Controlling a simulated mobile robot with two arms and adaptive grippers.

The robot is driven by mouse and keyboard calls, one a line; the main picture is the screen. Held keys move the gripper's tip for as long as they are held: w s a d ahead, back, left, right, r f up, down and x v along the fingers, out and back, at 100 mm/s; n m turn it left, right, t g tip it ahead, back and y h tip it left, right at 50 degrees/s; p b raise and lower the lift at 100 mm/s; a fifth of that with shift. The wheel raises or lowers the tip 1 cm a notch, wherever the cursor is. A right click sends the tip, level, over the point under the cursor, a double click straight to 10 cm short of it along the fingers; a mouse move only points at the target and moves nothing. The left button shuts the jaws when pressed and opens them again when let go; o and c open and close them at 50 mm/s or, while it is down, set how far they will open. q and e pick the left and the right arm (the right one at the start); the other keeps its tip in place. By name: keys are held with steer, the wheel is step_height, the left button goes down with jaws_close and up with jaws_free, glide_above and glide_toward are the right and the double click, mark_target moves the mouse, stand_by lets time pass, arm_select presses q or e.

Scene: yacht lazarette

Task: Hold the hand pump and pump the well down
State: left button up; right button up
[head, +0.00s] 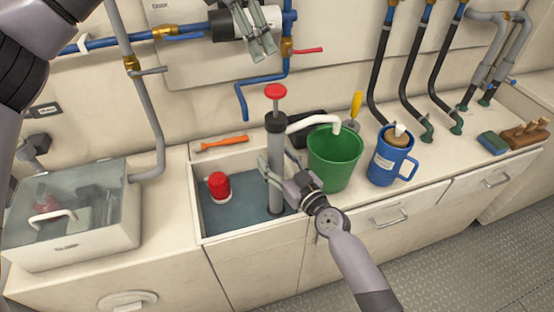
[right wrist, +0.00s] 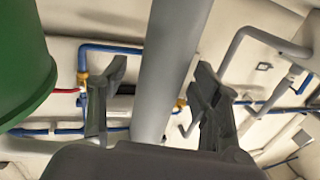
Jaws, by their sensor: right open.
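The hand pump (head: 275,150) stands upright in the open well (head: 235,220); it has a grey barrel, a black collar and a red handle (head: 275,91) raised above the collar. Its white spout (head: 313,121) reaches over the green bucket (head: 335,160). A red-topped float-like item (head: 219,186) sits in the well's dark water. My right gripper (head: 280,177) is open around the barrel; in the right wrist view the barrel (right wrist: 172,70) passes between the fingers with gaps. My left gripper (head: 257,32) is high by the wall pipes, above the handle; its finger gap is unclear.
A blue jug (head: 391,155) stands right of the bucket. An orange-handled tool (head: 221,142) lies behind the well. A clear-lidded box (head: 75,213) is at left. Blue pipes (head: 185,33) and black hoses (head: 380,70) line the wall. A brush-like block (head: 525,134) sits far right.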

steer(key=shift+w+a, duration=0.1)
jaws_close()
stand_by(0.8)
stand_by(0.4)
